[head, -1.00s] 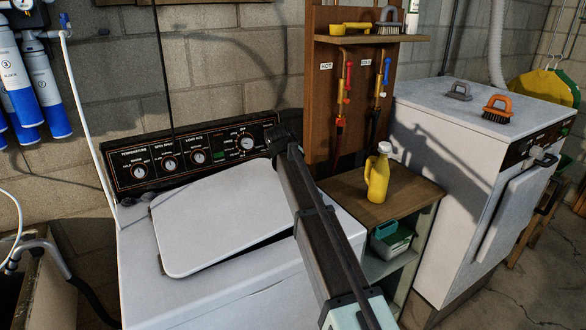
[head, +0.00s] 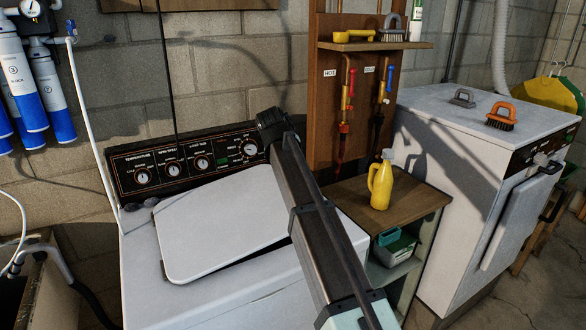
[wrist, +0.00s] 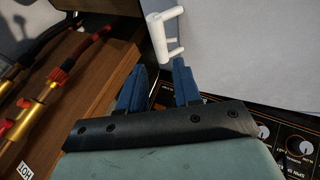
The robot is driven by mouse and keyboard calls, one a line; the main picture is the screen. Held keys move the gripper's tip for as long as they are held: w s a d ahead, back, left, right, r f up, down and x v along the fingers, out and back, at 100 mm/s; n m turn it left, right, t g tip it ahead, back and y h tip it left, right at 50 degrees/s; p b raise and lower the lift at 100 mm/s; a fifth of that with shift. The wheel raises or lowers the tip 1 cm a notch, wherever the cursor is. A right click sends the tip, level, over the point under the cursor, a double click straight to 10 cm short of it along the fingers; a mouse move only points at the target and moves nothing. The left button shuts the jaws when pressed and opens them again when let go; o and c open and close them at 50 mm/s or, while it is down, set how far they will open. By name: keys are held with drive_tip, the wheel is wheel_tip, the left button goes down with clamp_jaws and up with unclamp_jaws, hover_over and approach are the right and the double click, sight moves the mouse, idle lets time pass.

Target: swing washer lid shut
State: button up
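The washer (head: 220,305) is a white top-loader with a black control panel (head: 190,160) at its back. Its white lid (head: 220,222) lies low over the top, slightly raised, with a dark gap under its front edge. My arm crosses the lid's right side in the head view and hides the gripper there. In the wrist view my gripper (wrist: 158,64) has its two blue fingers apart. A white bracket-like part (wrist: 165,35) lies at or just beyond the fingertips; I cannot tell contact. The control panel shows beyond the fingers at lower right (wrist: 262,132).
A brown wooden board (head: 335,110) with hoses and valves stands close right of the washer. A yellow bottle (head: 380,185) stands on a small shelf unit (head: 420,200). A white machine (head: 450,190) with brushes is further right. A sink is at lower left.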

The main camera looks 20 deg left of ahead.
drive_tip(key=shift+v, duration=1.7)
drive_tip(key=shift+c, duration=0.2)
drive_tip(key=shift+a, duration=0.15)
drive_tip(key=shift+c, duration=0.7)
drive_tip(key=shift+n, duration=0.4)
drive_tip(key=a, duration=0.1)
drive_tip(key=s+a, duration=0.1)
drive_tip(key=a, duration=0.1)
drive_tip(key=s+a, duration=0.1)
drive_tip(key=shift+a, duration=0.35)
clamp_jaws()
drive_tip(key=a+r, duration=0.1)
drive_tip(key=a, duration=0.4)
drive_tip(key=shift+d+r+m+g+h, duration=0.8)
drive_tip(key=shift+d+m+h, duration=0.2)
drive_tip(key=shift+d+h, duration=1.4)
drive_tip(key=x, duration=1.3)
drive_tip(key=shift+w+f, duration=0.1)
drive_tip(key=shift+w, duration=0.15)
